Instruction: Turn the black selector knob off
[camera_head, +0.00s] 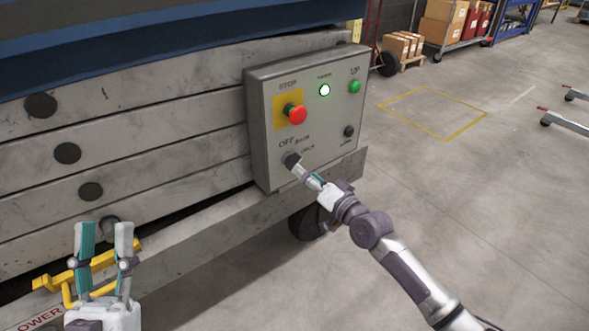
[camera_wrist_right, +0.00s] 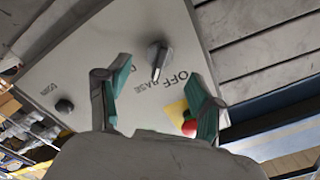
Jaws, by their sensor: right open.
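The black selector knob (camera_head: 291,160) is at the lower left of the grey control panel (camera_head: 262,130), below the OFF lettering. In the right wrist view the knob (camera_wrist_right: 158,58) shows a raised bar, its lower end toward the lettering beside OFF; I cannot tell the exact setting. My right gripper (camera_head: 303,174) is close in front of the knob, partly covering it. In the wrist view the right gripper (camera_wrist_right: 157,74) is open, its fingers apart on either side of the knob, with no visible contact. My left gripper (camera_head: 104,238) is open and empty at the lower left, away from the panel.
The panel also carries a red stop button (camera_head: 297,114) on yellow, a lit white lamp (camera_head: 324,90), a green button (camera_head: 354,87) and a small black button (camera_head: 348,131). A yellow bracket (camera_head: 92,264) is by my left gripper. Open floor lies to the right.

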